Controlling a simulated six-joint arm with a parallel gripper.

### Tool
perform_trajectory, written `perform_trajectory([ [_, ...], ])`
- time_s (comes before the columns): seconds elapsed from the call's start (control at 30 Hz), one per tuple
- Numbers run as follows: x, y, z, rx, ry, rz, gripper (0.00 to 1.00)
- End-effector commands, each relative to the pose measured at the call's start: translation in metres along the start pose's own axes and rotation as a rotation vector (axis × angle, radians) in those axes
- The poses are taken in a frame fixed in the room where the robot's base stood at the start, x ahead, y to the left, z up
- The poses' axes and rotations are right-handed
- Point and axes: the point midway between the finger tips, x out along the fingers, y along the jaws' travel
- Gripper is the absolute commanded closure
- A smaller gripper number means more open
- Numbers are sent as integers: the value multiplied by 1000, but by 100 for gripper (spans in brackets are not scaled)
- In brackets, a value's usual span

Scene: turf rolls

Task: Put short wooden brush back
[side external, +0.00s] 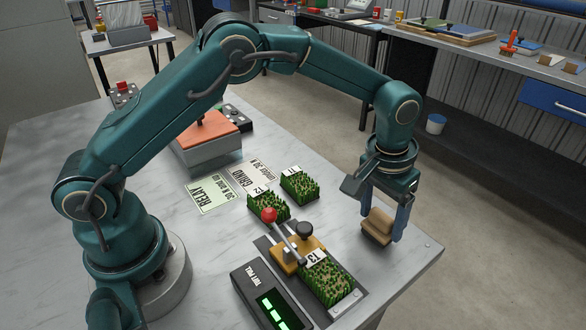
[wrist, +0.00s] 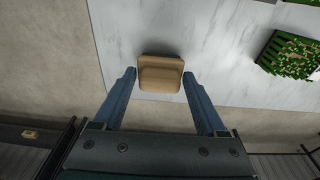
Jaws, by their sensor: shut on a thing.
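The short wooden brush (side external: 377,226) is a small tan block near the right corner of the grey table. My gripper (side external: 384,217) points down and is shut on it, one blue finger on each side. In the wrist view the brush (wrist: 160,74) sits between the fingertips, above or on the table close to its edge. I cannot tell whether its underside touches the table. Part of the brush is hidden behind a finger in the side view.
Turf pieces T1 (side external: 299,186) and T2 (side external: 267,205) lie mid-table. Turf T3 (side external: 328,280) sits in a clamp fixture with a red-knobbed lever (side external: 269,215), beside a pull-test meter (side external: 271,297). Two signs (side external: 210,195) and a grey box with an orange top (side external: 209,151) stand behind.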

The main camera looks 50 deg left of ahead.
Motion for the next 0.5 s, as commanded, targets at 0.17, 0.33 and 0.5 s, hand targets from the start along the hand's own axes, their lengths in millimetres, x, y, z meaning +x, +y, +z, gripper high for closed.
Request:
perform_trajectory([
  [0.17,1,0,0,0,1,0,78],
  [0.33,3,0,0,0,0,0,78],
  [0.5,4,0,0,0,0,0,0],
])
